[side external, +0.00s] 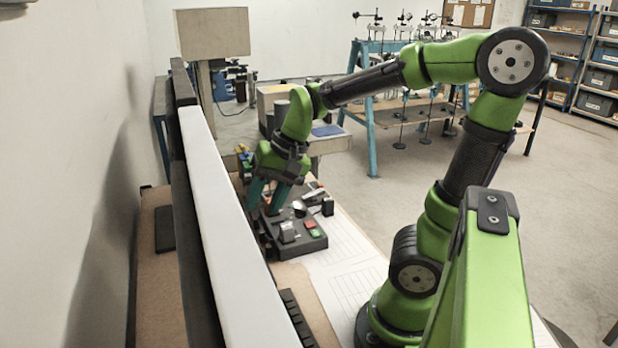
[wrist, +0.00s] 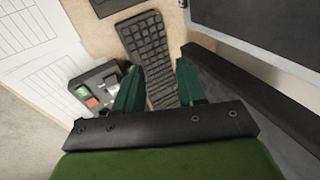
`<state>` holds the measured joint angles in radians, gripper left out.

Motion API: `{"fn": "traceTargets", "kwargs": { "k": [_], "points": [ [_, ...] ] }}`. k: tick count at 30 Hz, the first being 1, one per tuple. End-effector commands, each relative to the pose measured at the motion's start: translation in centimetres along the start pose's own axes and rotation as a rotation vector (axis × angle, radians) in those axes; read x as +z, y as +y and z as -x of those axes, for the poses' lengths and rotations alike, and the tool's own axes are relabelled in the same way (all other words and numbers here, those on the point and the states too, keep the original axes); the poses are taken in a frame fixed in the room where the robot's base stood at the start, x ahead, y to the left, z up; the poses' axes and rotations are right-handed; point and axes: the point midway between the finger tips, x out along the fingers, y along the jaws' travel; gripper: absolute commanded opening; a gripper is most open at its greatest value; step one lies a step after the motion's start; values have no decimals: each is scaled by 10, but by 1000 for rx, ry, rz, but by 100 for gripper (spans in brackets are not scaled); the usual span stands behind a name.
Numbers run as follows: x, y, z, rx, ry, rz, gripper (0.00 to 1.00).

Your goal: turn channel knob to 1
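A dark control box (side external: 295,242) sits on the bench in the side view, with a red button, a green button and a pale raised part on top. A small round pale piece (side external: 299,208) shows at its back edge. I cannot tell which part is the channel knob, and no number is readable. The box (wrist: 103,77) also shows left of my fingers in the wrist view, partly hidden by the left finger. My gripper (wrist: 160,66) has its two teal fingers apart with nothing between them. In the side view my gripper (side external: 262,208) is behind and left of the box, pointing down.
A black keyboard (wrist: 148,45) lies below and between my fingers in the wrist view. A long white-topped panel (side external: 215,185) stands close to the left of my gripper. Printed sheets (side external: 345,262) lie on the bench. Small coloured items (side external: 243,158) stand behind my gripper.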

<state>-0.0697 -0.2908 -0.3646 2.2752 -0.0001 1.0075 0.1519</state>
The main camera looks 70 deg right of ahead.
Motion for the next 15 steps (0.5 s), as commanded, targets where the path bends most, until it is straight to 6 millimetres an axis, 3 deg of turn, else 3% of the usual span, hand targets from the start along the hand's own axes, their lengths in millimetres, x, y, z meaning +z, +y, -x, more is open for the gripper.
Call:
{"fn": "traceTargets", "kwargs": {
  "k": [3, 8, 12, 15],
  "points": [
    [-50, 27, -13, 102, -31, -371, 39],
    [-112, 75, -15, 254, 32, -920, 39],
    [-160, 113, 4, 364, 206, -1437, 39],
    [-184, 124, 27, 377, 360, -1779, 39]
  ]
}}
